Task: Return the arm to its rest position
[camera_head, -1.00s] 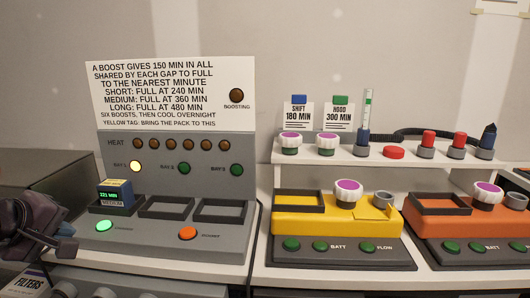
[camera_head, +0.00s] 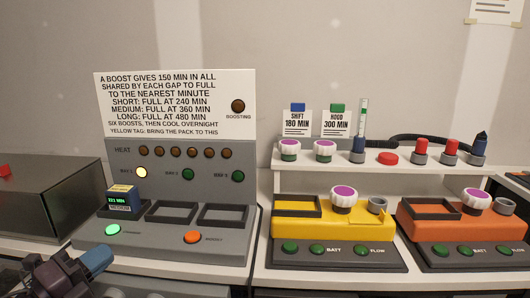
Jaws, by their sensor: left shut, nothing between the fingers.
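My left gripper (camera_head: 88,262) is at the bottom left, in front of the grey charging station (camera_head: 222,245). It is shut and apart from the station. A battery pack (camera_head: 122,200) with a green lit display and a yellow top stands in the station's left bay. The middle bay (camera_head: 170,222) and right bay (camera_head: 222,225) are empty. The lamp above the left bay (camera_head: 141,173) glows yellowish and a front button (camera_head: 112,229) glows green. My right gripper does not show.
A dark box (camera_head: 45,195) stands at the left. Yellow (camera_head: 290,228) and orange (camera_head: 420,232) units stand at the right. Behind them a white shelf (camera_head: 300,185) carries white-and-purple knobs, tagged cards and red-capped pieces. A white instruction sign (camera_head: 165,105) rises behind the station.

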